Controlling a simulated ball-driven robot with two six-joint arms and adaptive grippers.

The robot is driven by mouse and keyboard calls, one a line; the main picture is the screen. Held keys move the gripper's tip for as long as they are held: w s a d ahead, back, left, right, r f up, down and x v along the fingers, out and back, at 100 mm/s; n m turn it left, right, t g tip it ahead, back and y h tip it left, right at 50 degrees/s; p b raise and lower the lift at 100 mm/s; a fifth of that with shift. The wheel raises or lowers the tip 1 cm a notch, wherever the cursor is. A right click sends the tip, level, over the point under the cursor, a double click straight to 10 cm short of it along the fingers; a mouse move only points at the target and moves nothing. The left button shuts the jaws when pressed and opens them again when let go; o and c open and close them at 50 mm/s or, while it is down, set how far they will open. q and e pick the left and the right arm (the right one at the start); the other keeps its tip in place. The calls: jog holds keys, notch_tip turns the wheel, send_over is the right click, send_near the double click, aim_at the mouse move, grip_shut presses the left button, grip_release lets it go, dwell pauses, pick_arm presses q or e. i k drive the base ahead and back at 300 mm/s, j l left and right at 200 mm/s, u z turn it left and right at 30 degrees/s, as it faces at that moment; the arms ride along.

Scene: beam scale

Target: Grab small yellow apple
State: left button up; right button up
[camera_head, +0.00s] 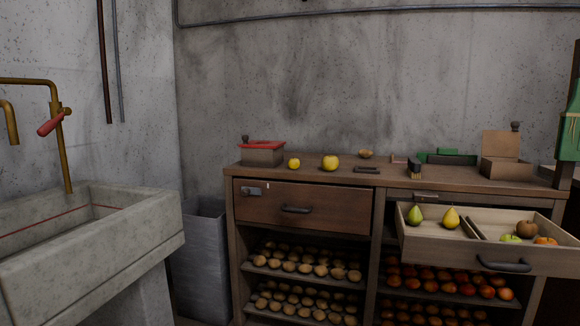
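The small yellow apple (293,163) sits on the wooden cabinet's top, near its front edge at the left. It stands in front of and to the right of a grey box with a red rim (263,154). A larger yellow apple (330,163) sits to its right on the same top. Neither of my grippers shows in the head view.
The wooden cabinet (320,204) has a closed left drawer. Its right drawer (450,252) is pulled out, holding pears and other fruit. A stone sink (160,218) with a brass tap and a grey bin (199,260) stand at the left.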

aim_at(294, 164)
jog(key=i+l+u, duration=0.1)
jog(key=u, duration=0.3)
jog(key=i+l+u, duration=0.15)
jog(key=u, duration=0.3)
jog(key=i+l, duration=0.05)
jog(key=i, duration=0.05)
